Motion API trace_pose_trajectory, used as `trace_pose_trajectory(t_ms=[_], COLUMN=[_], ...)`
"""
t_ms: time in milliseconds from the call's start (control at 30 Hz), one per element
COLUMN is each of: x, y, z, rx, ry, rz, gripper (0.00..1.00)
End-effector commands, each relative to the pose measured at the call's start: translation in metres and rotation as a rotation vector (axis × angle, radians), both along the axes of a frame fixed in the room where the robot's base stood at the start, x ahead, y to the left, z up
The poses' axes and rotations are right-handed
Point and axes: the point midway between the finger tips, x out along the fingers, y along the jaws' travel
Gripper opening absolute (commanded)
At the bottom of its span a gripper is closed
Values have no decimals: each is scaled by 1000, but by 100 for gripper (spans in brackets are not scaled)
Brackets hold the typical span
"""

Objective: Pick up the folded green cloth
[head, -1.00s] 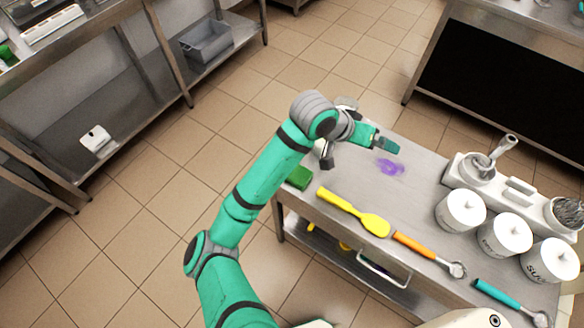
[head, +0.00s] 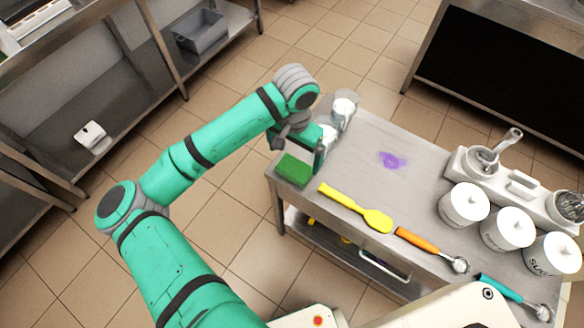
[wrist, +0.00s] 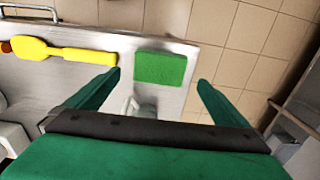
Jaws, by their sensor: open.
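The folded green cloth (head: 294,169) is a flat green block on the near-left corner of the steel table. In the wrist view the cloth (wrist: 160,68) lies ahead of my gripper (wrist: 158,82), roughly centred between the two green fingers, close to the table's edge. My gripper (head: 303,150) is open and empty, above and just behind the cloth in the head view. Part of the gripper is hidden by my wrist there.
A yellow spatula (head: 356,208), an orange-handled scoop (head: 430,248) and a teal-handled scoop (head: 513,296) lie along the front. A purple stain (head: 392,160) marks the steel table (head: 350,178). White canisters (head: 508,229) stand at right. A clear jar (head: 343,112) stands at the back-left corner.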

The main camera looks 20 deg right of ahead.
Motion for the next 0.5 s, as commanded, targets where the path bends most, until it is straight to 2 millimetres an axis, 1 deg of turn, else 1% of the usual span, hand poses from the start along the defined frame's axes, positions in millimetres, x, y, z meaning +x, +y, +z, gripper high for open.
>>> trace_pose_trajectory(t_ms=[100, 267, 500], x=[-1, 1, 4], y=[-1, 2, 6], z=[-12, -20, -53], rx=[-1, -1, 0], ry=[1, 0, 0], rz=[-2, 5, 10], gripper=[100, 100, 100])
